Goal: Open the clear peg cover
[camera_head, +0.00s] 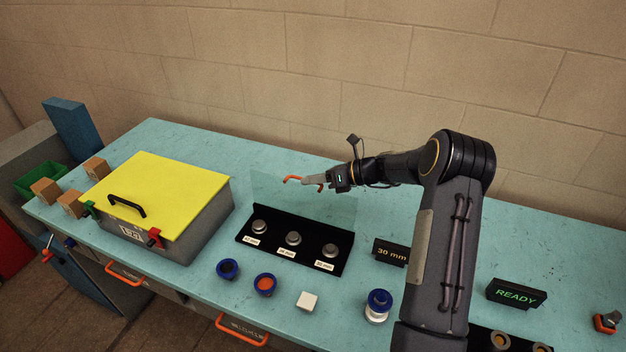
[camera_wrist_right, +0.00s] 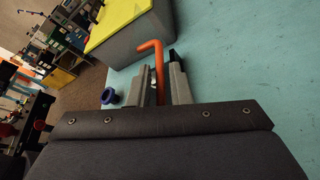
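The clear peg cover (camera_head: 275,194) is a see-through panel raised up at the back of the black peg tray (camera_head: 250,241). Its orange handle (camera_head: 291,179) is near the cover's upper edge and also shows in the right wrist view (camera_wrist_right: 158,63). My right gripper (camera_head: 311,182) is at this handle. Its grey fingers (camera_wrist_right: 160,88) are closed on either side of the orange bar. The tray's three grey pegs (camera_head: 293,238) stand uncovered behind small white labels. My left gripper is out of view.
A grey box with a yellow lid (camera_head: 165,190) stands left of the tray. Blue rings (camera_head: 228,268), a white block (camera_head: 307,300) and a blue-topped white part (camera_head: 378,305) lie in front. A "30 mm" sign (camera_head: 390,252) and a READY display (camera_head: 516,294) stand to the right.

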